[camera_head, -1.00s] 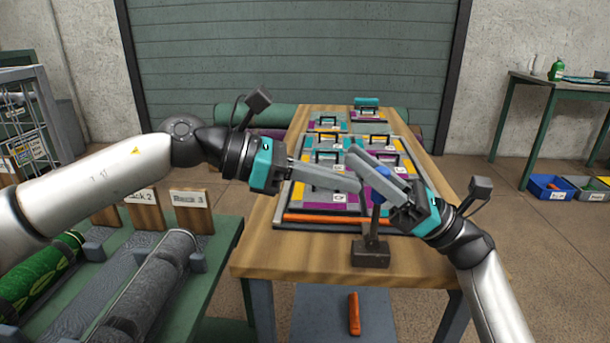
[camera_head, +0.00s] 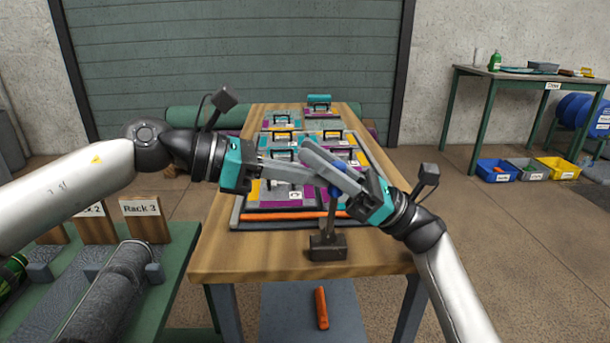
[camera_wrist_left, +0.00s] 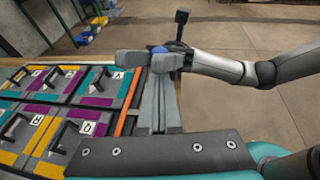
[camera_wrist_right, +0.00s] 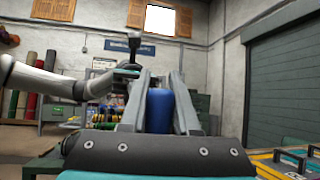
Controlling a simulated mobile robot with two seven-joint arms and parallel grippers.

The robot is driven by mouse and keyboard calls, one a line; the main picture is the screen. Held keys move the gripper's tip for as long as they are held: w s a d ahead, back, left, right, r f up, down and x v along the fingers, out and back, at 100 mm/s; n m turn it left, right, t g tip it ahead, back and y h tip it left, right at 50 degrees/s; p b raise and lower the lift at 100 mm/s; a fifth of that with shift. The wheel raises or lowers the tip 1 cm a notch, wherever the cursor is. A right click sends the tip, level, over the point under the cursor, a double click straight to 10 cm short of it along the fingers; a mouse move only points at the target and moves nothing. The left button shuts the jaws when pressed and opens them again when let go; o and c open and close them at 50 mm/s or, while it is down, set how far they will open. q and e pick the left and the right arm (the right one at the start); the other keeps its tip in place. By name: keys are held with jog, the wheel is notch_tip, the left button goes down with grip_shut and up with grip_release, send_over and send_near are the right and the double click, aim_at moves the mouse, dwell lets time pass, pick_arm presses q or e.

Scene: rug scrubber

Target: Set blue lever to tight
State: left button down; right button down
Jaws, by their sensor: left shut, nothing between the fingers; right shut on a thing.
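The blue lever has a round blue knob (camera_head: 335,190) on a dark post above a dark base block (camera_head: 327,247), near the front edge of the wooden table. My right gripper (camera_head: 312,154) is shut on the blue knob, which shows between its fingers in the right wrist view (camera_wrist_right: 160,110). My left gripper (camera_head: 312,176) is shut and empty. Its fingers reach in from the left, just beside the right gripper's fingers. The left wrist view shows the blue knob (camera_wrist_left: 158,49) partly hidden by the right gripper. No tight marking is readable.
The wooden table (camera_head: 250,255) carries a frame of coloured panels with black handles and an orange bar (camera_head: 290,216). Another orange bar (camera_head: 321,308) lies on the lower shelf. A rack with rolls (camera_head: 110,290) stands at left. Bins (camera_head: 497,171) sit on the floor at right.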

jog(key=c, duration=0.7)
grip_release()
jog(key=shift+s+a+f+g, duration=0.1)
jog(key=shift+a+g, duration=0.25)
jog(key=shift+g, duration=0.15)
pick_arm(q)
jog(key=shift+d+r, duration=0.15)
jog(key=shift+d, duration=0.15)
pick_arm(e)
jog(key=shift+o, duration=0.2)
jog(key=shift+d+f+t, duration=0.15)
jog(key=shift+t, duration=0.15)
